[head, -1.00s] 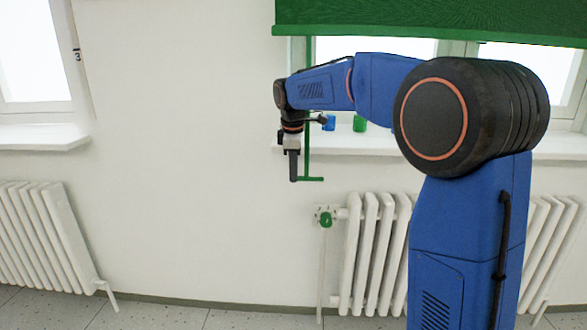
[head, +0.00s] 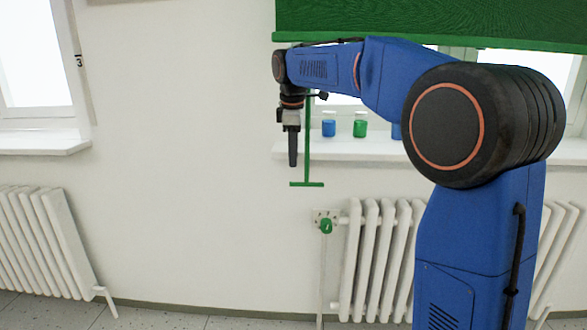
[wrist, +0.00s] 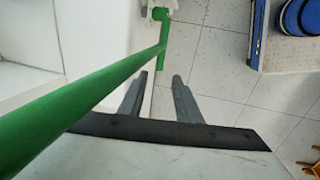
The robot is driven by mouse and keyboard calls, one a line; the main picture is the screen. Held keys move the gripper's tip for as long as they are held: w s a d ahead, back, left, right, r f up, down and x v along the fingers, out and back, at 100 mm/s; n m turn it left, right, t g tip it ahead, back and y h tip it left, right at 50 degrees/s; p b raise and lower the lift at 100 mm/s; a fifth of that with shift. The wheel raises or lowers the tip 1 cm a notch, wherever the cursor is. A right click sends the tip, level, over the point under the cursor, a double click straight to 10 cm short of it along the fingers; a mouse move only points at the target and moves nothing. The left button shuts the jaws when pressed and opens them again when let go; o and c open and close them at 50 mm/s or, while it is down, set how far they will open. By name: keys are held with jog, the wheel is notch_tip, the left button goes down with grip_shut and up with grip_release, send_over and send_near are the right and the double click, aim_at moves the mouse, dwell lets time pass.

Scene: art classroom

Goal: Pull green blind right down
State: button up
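The green blind (head: 430,22) hangs at the top right over the window, its bottom edge above the sill. A thin green pull rod (head: 308,125) hangs from its left side and ends in a short green crossbar (head: 307,184) below sill level. My gripper (head: 293,163) points down just left of the rod, its tips above the crossbar. In the wrist view, the two fingers of my gripper (wrist: 160,77) are apart with nothing between them. The rod (wrist: 70,102) passes to the left of the fingers, and the crossbar (wrist: 164,45) lies beyond the tips.
A blue jar (head: 328,126) and a green jar (head: 360,126) stand on the windowsill (head: 350,150) behind the rod. The wall to the left (head: 180,190) is clear.

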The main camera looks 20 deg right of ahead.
notch_tip(320, 180, up, 9)
jog(key=s, duration=0.1)
jog(key=shift+s+a+f, duration=0.2)
jog(key=shift+s+a, duration=0.1)
jog(key=shift+s, duration=0.1)
